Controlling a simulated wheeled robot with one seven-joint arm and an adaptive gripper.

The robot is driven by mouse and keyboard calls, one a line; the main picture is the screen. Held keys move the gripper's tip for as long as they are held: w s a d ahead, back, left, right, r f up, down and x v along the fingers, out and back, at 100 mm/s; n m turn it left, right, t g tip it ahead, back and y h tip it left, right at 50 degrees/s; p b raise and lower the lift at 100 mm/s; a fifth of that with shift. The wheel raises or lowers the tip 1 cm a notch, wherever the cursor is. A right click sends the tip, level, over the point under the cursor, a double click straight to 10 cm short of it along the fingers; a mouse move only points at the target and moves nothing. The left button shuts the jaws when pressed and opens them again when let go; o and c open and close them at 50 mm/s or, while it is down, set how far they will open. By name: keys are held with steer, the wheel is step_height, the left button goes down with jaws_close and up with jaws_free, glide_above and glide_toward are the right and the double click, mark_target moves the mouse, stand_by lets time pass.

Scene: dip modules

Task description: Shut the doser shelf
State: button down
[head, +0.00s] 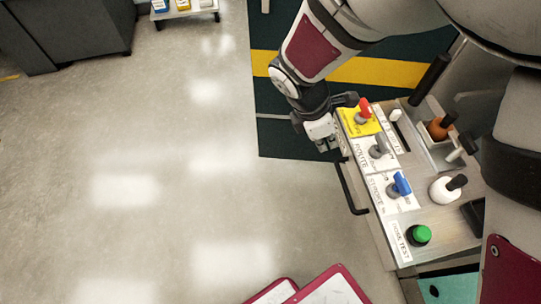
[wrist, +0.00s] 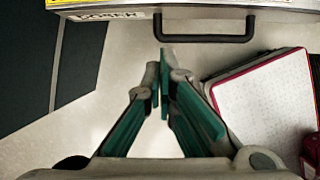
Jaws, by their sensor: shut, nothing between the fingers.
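The doser shelf (head: 410,190) is at the right in the head view. Its top is a metal panel with labelled levers and knobs, and a black bar handle (head: 346,188) is on its front edge. How far it stands out cannot be told. In the wrist view the front edge (wrist: 180,12) crosses the top, with the black handle (wrist: 205,39) below it. My gripper (head: 322,143) is in front of the shelf, near the corner by the yellow label. In the wrist view my gripper (wrist: 161,80) is shut and empty, its tips just below the handle's left end and apparently apart from it.
A red lever (head: 363,112), a grey lever (head: 378,147), a blue lever (head: 400,186) and a green button (head: 419,235) stick up from the panel. Red-rimmed white panels (head: 325,290) are below, also in the wrist view (wrist: 265,105).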

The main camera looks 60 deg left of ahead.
steer(key=w+d+f+b, duration=0.1)
steer(key=w+f+b, duration=0.3)
steer(key=f+b, duration=0.1)
steer(key=shift+w+d+f, duration=0.3)
steer(key=shift+w, duration=0.1)
stand_by(0.3)
steer(key=shift+w, duration=0.1)
